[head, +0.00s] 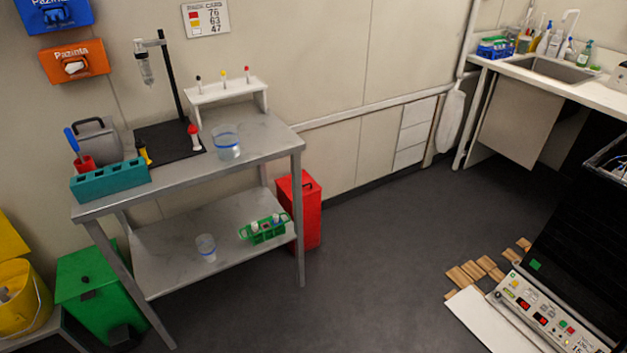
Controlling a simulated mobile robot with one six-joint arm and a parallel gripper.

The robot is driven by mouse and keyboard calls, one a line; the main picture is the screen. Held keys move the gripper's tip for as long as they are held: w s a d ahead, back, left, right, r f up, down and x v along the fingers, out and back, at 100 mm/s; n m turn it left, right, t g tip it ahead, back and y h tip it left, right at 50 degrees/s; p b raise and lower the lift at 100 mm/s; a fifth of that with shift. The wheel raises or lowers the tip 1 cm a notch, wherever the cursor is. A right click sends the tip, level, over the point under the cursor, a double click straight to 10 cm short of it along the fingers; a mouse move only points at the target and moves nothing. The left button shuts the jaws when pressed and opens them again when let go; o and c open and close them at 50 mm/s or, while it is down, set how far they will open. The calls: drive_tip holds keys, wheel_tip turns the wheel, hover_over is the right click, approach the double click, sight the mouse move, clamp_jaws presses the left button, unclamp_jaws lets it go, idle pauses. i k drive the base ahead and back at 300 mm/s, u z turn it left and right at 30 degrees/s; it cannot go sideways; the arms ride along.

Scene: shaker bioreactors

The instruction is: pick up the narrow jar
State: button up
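A clear jar (206,248) with a blue band stands on the table's lower shelf, left of the green rack. It looks narrower than the other clear jar. That wider jar (226,143), also with a blue band, stands on the table top near the right end. Both look upright and apart from their neighbours. My gripper is not in view.
The metal table (195,180) also bears a teal rack (110,182), a dark stand (175,80) and a white rack (228,92). A green rack (264,231) shares the lower shelf. Green (95,290) and red (310,215) bins flank it. The floor (350,270) in front is clear.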

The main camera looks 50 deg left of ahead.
sight(205, 243)
drive_tip(key=u, duration=2.7)
drive_tip(key=k, duration=0.85)
drive_tip(key=u, duration=0.1)
drive_tip(key=i, duration=1.5)
drive_tip(key=u, duration=0.15)
